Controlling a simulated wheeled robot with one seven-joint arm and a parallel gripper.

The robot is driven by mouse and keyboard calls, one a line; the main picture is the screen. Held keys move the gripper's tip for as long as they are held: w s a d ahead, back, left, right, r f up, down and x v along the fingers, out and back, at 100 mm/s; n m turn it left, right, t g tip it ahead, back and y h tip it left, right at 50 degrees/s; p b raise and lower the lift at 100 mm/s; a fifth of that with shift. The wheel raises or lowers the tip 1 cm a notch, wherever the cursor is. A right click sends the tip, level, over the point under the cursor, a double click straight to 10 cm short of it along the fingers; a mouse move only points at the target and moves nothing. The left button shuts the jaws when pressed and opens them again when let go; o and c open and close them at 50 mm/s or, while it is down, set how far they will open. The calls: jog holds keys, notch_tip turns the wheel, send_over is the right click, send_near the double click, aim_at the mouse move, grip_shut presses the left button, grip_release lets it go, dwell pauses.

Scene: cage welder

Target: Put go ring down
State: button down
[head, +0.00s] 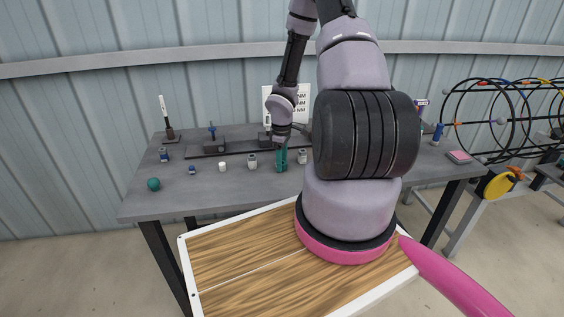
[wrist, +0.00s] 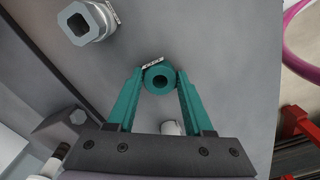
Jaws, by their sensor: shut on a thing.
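The go ring (wrist: 159,80) is a small teal cylinder with a round bore and a pale tag on its rim, seen end-on in the wrist view. My gripper (wrist: 158,82) is shut on it, with one teal finger against each side. In the head view my gripper (head: 281,160) points down at the middle of the grey workbench (head: 225,190). The ring cannot be told apart from the teal fingers there. I cannot tell whether the ring touches the bench top.
A grey fitting with a square opening (wrist: 82,24) stands close to the ring. A white piece (wrist: 172,128) shows between the fingers. Several small parts, including a teal ball-like piece (head: 153,184), stand on the bench. A dark rail fixture (head: 208,148) lies behind.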

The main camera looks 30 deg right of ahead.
jog(key=shift+c, duration=1.5)
grip_release()
jog(key=shift+f, duration=0.1)
notch_tip(320, 180, up, 25)
jog(key=s+a+m+t+h, duration=0.1)
jog(key=s+m, duration=0.1)
jog(key=m, duration=0.1)
jog(key=s+a+r+m+t+y, duration=0.1)
jog(key=s+a+r+m+t, duration=0.1)
jog(key=s+r, duration=0.4)
jog(key=s+a+r+m+t+y, duration=0.1)
jog(key=s+a+r+m, duration=0.3)
jog(key=r, duration=0.6)
jog(key=s+a+r+m+t+y, duration=0.1)
jog(key=s+a+r+m+t, duration=0.2)
jog(key=s+a+r, duration=0.3)
notch_tip(320, 180, up, 2)
jog(key=shift+s+a+r+m, duration=0.25)
jog(key=shift+s+a+m, duration=0.15)
jog(key=shift+s, duration=0.7)
